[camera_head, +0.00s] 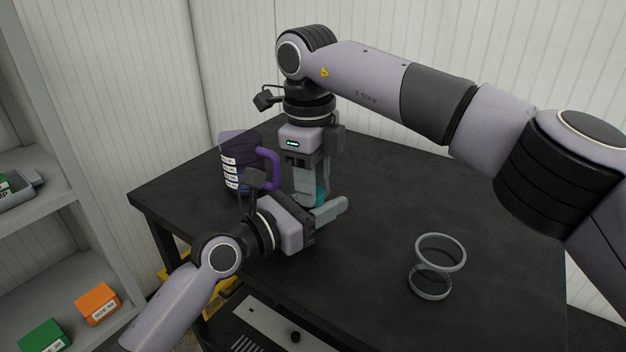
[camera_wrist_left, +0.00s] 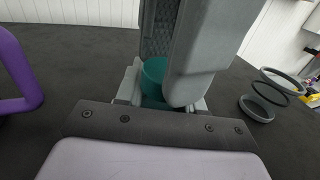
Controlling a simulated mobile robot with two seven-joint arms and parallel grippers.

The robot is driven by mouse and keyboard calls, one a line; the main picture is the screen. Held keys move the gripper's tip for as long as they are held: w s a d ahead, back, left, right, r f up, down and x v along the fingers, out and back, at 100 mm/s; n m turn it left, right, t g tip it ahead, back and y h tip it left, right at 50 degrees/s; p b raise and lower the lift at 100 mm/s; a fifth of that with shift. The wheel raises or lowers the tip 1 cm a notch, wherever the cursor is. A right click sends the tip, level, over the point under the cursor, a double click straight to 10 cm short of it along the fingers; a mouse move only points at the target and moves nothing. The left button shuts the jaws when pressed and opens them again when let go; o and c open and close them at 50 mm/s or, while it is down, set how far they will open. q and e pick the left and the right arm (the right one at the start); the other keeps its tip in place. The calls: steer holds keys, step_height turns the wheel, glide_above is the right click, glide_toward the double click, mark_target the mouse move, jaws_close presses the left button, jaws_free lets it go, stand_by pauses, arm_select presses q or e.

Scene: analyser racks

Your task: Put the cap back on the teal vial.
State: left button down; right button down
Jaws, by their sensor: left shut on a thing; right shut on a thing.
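The teal vial (camera_head: 321,195) stands upright on the black table, and its teal body also shows in the left wrist view (camera_wrist_left: 153,76). My left gripper (camera_head: 328,208) reaches in level from the left and is shut on the vial low down. My right gripper (camera_head: 308,188) points straight down from above, its fingers shut directly over and partly in front of the vial. The cap is hidden between the right fingers, so I cannot tell whether it touches the vial's rim.
A purple jug (camera_head: 238,158) with a handle and white labels stands close behind and left of the grippers. A clear glass vessel with grey rims (camera_head: 430,283) stands at the right front. The table's right side (camera_head: 385,190) is mostly clear. Shelves with small boxes are at far left.

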steer(key=m, duration=0.7)
steer(key=shift+m, duration=0.4)
steer(key=c, duration=1.9)
jaws_free()
steer(key=m, duration=0.3)
steer(key=shift+f, duration=0.1)
steer(key=m, duration=0.4)
jaws_close()
steer(key=o, duration=1.2)
jaws_free()
steer(key=shift+c, duration=0.2)
